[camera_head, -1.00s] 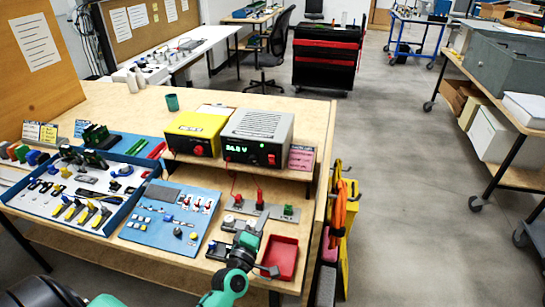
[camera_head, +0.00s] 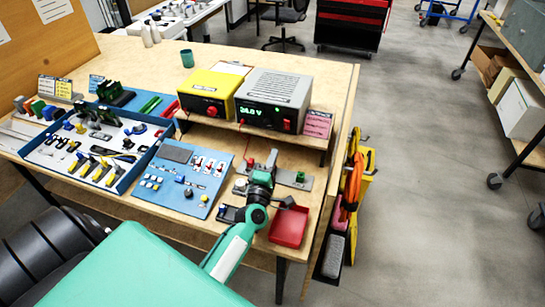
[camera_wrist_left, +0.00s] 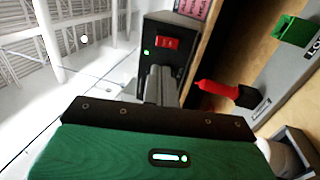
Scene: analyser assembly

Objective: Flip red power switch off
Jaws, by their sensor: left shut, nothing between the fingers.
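The grey power supply (camera_head: 275,92) stands on the raised shelf of the bench, its green display reading about 24.0 V. Its red power switch (camera_head: 287,125) is at the right of the front face. In the left wrist view the red rocker switch (camera_wrist_left: 167,44) sits on the dark panel beside a lit green lamp. My left gripper (camera_head: 271,158) is shut and empty, in front of the supply and over the grey connector strip. In the left wrist view its closed fingers (camera_wrist_left: 158,82) point at the panel, just below the switch in the picture. Contact cannot be told. My right gripper is out of view.
A yellow unit (camera_head: 210,93) stands left of the supply, a pink label card (camera_head: 317,124) right of it. A red plug (camera_wrist_left: 218,88) and green connector (camera_wrist_left: 295,30) are close to the gripper. A red bin (camera_head: 289,227) and blue switch board (camera_head: 175,190) lie in front.

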